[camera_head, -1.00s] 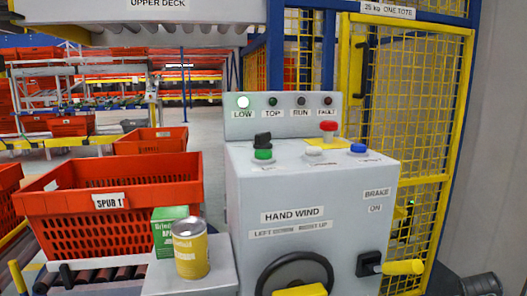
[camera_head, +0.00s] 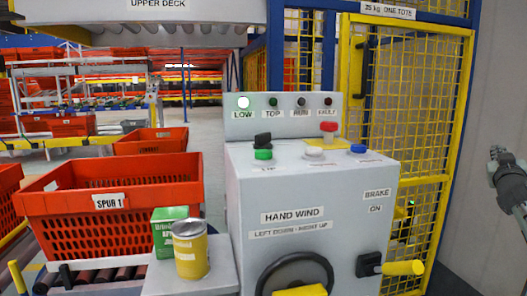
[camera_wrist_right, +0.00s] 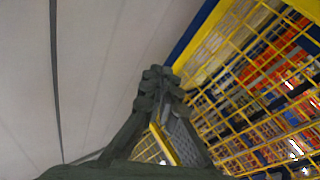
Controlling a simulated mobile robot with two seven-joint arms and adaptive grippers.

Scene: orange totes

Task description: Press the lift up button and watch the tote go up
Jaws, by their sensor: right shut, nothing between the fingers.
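The grey control console (camera_head: 290,195) stands in the middle of the head view. On its top are a green button (camera_head: 263,154) with a black knob (camera_head: 262,139) just behind it, a white button (camera_head: 313,153), a red mushroom button (camera_head: 328,127) and a blue button (camera_head: 358,149). The small labels on the top are too blurred to read. The orange tote (camera_head: 110,222) marked SPUR 1 sits on rollers at the left. My right gripper (camera_head: 497,153) is shut and empty at the right edge, well apart from the console; its fingertips meet in the wrist view (camera_wrist_right: 160,76). My left gripper is out of view.
The LOW lamp (camera_head: 243,102) glows white; the TOP, RUN and FAULT lamps look dark. A yellow mesh gate (camera_head: 415,110) stands behind the console. A handwheel (camera_head: 295,268) and brake lever (camera_head: 403,268) stick out in front. A can (camera_head: 190,250) and green box (camera_head: 165,235) stand left of it.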

